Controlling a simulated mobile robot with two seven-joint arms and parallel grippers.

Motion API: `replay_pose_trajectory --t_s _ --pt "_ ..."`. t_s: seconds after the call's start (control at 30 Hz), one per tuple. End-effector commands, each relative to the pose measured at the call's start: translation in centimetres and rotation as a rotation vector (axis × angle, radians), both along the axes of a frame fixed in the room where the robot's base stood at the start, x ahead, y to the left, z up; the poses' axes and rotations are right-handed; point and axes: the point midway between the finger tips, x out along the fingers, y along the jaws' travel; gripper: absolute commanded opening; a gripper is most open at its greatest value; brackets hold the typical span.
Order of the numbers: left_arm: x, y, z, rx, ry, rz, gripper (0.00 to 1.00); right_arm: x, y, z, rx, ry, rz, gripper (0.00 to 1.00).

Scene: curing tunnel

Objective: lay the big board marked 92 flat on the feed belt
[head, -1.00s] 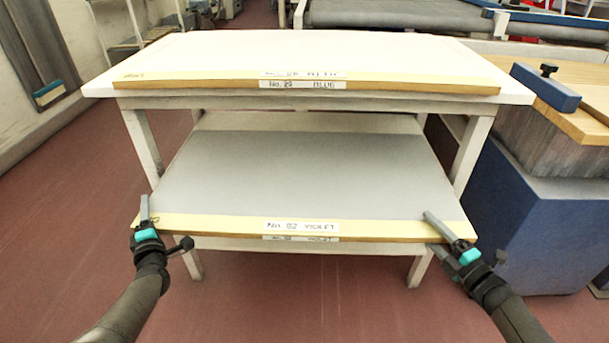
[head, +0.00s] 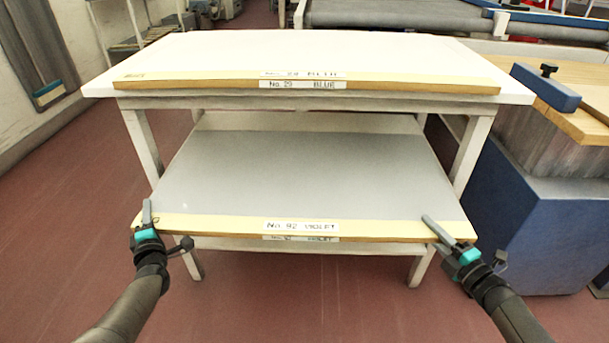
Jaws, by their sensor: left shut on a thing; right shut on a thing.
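The big board marked No. 92 VIOLET (head: 310,175) is a grey panel with a pale wooden front edge. It lies flat at the lower shelf level of a white table, and its front edge sticks out toward me. My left gripper (head: 147,216) is shut on the board's front left corner. My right gripper (head: 440,235) is shut on its front right corner. The belt (head: 400,16) at the back right, behind the table, looks like a grey conveyor; I cannot tell whether it is the feed belt.
A board marked No. 29 BLUE (head: 305,84) lies on the white table's top (head: 510,90), above board 92. A blue cabinet with a wooden top (head: 530,220) stands close on the right. Red floor is open on the left and in front.

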Motion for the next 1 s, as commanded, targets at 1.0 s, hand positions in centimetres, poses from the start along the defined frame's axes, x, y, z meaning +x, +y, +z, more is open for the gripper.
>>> replay_pose_trajectory --t_s 1.0 --pt "0.27 0.13 0.75 0.006 -0.017 0.003 0.0 0.29 -0.05 0.69 0.006 -0.015 0.001 0.0"
